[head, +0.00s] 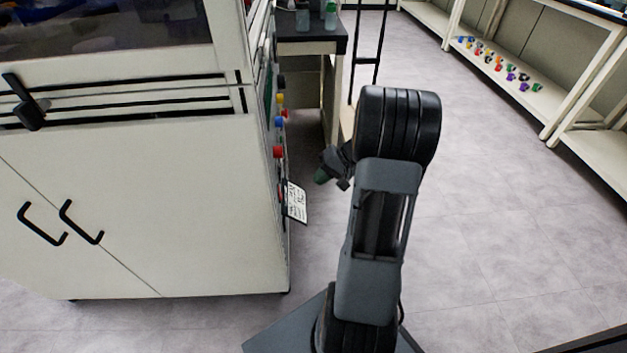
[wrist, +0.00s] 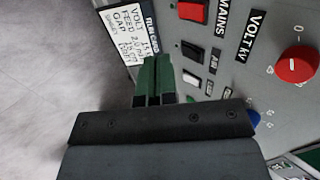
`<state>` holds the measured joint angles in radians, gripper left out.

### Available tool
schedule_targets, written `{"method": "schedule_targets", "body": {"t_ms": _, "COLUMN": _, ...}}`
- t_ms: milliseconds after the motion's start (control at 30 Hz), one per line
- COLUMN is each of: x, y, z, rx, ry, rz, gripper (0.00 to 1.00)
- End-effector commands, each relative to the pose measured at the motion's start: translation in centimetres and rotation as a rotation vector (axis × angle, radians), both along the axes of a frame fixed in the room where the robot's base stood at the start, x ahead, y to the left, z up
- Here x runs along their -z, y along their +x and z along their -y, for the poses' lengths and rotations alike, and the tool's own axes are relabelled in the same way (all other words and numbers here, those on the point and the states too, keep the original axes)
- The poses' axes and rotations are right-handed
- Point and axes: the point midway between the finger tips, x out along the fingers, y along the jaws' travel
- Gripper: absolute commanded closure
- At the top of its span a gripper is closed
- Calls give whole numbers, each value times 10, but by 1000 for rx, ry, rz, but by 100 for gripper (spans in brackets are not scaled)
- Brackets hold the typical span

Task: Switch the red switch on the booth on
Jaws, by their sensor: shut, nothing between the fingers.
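The booth (head: 130,200) is a large cream cabinet at the left of the head view, with its control panel on the narrow right side. In the wrist view the red switch (wrist: 192,11) is a small red rocker in a black frame at the top, beside the label MAINS (wrist: 222,14). Its on or off position cannot be told. My gripper (wrist: 154,60) has green fingers pressed together with nothing between them. The fingertips appear below and left of the red switch, apart from it. In the head view my gripper (head: 321,177) is right of the panel.
Near the red switch are a black switch (wrist: 192,52), a white switch (wrist: 190,78) and a large red knob (wrist: 296,64). A white card (wrist: 123,32) juts out by the panel's edge. A dark-topped table (head: 312,46) stands behind the booth. Floor to the right is clear.

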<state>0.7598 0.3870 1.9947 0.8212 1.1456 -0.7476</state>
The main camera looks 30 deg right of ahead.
Motion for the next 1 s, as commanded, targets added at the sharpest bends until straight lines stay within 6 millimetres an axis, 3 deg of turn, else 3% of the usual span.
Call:
{"method": "schedule_targets", "body": {"t_ms": 100, "x": 21, "y": 8, "z": -15, "rx": -4, "ry": 2, "rz": -2, "gripper": 100}}
{"method": "schedule_targets", "body": {"t_ms": 400, "x": 61, "y": 26, "z": -48, "rx": -4, "ry": 1, "rz": -1, "gripper": 100}}
{"method": "schedule_targets", "body": {"t_ms": 700, "x": 62, "y": 43, "z": -76, "rx": -4, "ry": 0, "rz": -1, "gripper": 100}}
{"method": "schedule_targets", "body": {"t_ms": 1000, "x": 62, "y": 46, "z": -82, "rx": -2, "ry": 0, "rz": -1, "gripper": 100}}
